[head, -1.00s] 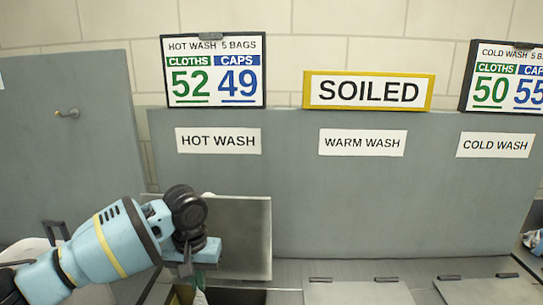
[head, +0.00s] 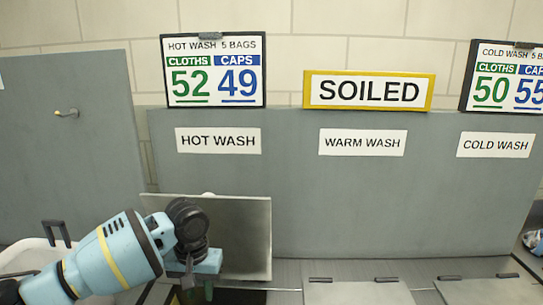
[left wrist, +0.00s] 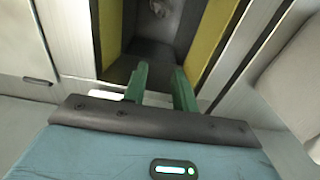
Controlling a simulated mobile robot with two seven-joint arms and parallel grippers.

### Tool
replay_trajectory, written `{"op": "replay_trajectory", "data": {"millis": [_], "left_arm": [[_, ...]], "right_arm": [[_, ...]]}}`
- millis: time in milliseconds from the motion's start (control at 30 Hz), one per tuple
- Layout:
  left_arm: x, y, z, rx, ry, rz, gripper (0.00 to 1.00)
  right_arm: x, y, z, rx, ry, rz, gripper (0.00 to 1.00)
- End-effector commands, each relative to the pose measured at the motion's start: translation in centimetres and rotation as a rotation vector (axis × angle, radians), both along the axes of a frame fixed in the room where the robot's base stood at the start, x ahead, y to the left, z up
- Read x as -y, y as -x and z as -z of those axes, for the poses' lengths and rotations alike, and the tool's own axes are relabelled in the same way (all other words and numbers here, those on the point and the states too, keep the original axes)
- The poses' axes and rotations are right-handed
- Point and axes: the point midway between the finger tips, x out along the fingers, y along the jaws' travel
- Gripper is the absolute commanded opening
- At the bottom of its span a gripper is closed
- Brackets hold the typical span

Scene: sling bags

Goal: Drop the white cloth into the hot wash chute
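The hot wash chute's lid (head: 240,235) stands raised under the HOT WASH label (head: 218,140). My left gripper (head: 195,288) is low in front of it, over the dark opening (head: 240,297), partly cut off by the frame's bottom edge. In the left wrist view its two green fingers (left wrist: 159,88) are apart with nothing visible between them. They point into the chute, which has yellow side walls (left wrist: 216,35) and a dark inside. My right gripper is not in view.
The warm wash lid (head: 358,292) and cold wash lid (head: 488,291) lie shut to the right. A grey back panel (head: 400,205) rises behind the chutes. A white bin (head: 28,257) stands at the left, and a SOILED sign (head: 368,91) is above.

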Motion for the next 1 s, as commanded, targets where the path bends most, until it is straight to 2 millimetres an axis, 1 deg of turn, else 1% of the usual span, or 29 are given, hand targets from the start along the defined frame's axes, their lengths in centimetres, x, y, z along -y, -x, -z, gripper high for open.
{"op": "replay_trajectory", "data": {"millis": [33, 200, 400, 433, 600, 667, 900, 1000], "left_arm": [[0.01, 0.0, -0.01, 0.0, 0.0, 0.0, 0.32], [0.01, 0.0, -0.01, 0.0, 0.0, 0.0, 0.54], [0.0, 0.0, -0.01, 0.0, 0.0, 0.0, 0.55], [0.0, 0.0, -0.01, 0.0, 0.0, 0.0, 0.58], [0.0, 0.0, -0.01, 0.0, 0.0, 0.0, 0.8], [0.0, 0.0, -0.01, 0.0, 0.0, 0.0, 0.87], [0.0, 0.0, -0.02, 0.0, 0.0, 0.0, 0.87], [0.01, -0.01, -0.34, 0.001, 0.0, 0.0, 0.87]], "right_arm": [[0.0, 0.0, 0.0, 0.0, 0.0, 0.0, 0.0], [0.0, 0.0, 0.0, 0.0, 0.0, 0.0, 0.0], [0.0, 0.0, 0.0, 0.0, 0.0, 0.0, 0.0], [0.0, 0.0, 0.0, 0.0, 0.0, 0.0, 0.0], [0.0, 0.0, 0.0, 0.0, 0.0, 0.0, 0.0], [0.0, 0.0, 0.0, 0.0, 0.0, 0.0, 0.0], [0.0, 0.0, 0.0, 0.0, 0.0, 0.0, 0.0], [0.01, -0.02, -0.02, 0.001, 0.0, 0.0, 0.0]]}}
